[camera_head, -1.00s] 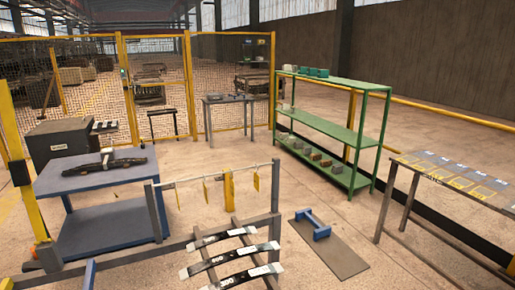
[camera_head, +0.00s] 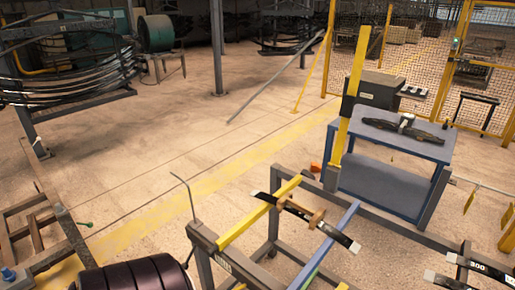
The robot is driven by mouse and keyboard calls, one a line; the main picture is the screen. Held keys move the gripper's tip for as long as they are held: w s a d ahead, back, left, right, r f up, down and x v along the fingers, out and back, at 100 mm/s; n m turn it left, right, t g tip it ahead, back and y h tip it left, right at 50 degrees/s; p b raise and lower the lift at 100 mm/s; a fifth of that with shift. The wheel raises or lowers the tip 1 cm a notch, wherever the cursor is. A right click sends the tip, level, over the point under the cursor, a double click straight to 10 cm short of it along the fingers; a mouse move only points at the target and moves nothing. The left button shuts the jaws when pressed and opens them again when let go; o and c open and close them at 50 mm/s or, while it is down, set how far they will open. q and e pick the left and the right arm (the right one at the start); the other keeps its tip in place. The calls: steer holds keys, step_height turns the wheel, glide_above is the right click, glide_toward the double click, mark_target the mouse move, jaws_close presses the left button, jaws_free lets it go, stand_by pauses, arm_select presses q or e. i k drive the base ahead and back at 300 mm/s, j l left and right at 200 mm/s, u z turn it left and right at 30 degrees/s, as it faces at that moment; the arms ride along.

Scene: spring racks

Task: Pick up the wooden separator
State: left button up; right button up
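A small light-brown wooden piece, which looks like the wooden separator (camera_head: 316,219), lies across a dark curved spring leaf (camera_head: 334,233). Whether the wooden piece touches the bars below cannot be told. Neither of my grippers shows in the head view.
A blue table (camera_head: 369,169) with a dark spring assembly (camera_head: 404,129) stands behind the rack. A dark ribbed cylinder (camera_head: 140,275) is at the bottom left. A brown frame (camera_head: 70,235) stands at the left edge. The floor (camera_head: 190,130) between is largely clear.

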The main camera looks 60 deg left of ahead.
mark_target(286, 198)
steer(key=u, duration=1.4)
steer(key=i+j, duration=0.2)
steer(key=j, duration=0.15)
steer(key=i+j+z, duration=0.15)
steer(key=i+j, duration=0.05)
steer(key=j, duration=0.1)
